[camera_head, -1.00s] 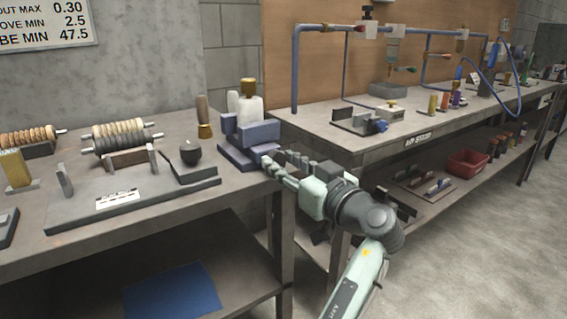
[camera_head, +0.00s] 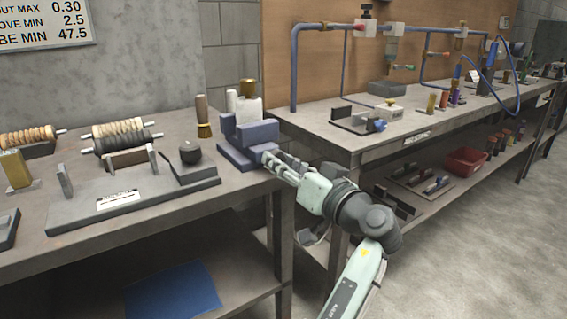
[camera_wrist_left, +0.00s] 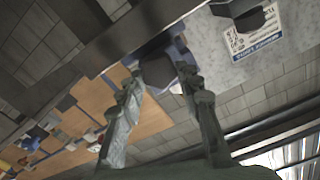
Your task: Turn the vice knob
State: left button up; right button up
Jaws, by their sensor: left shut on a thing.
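The blue vice (camera_head: 245,137) stands at the right end of the left workbench in the head view. Its knob is at the vice's right front side, largely hidden there by my fingers. My left gripper (camera_head: 271,158) is at that side, its fingers closed in around the knob. In the left wrist view a dark rounded piece, which looks like the knob (camera_wrist_left: 158,70), sits between the fingertips of my left gripper (camera_wrist_left: 160,76). The exact contact is hard to see. My right gripper is not in view.
A white bottle with a brass cap (camera_head: 248,105) stands behind the vice. The second bench (camera_head: 350,140), with blue pipes, lies close on the right.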

pick_arm(q)
jog(key=o, duration=1.2)
jog(key=shift+c, duration=0.2)
jog(key=v, duration=1.2)
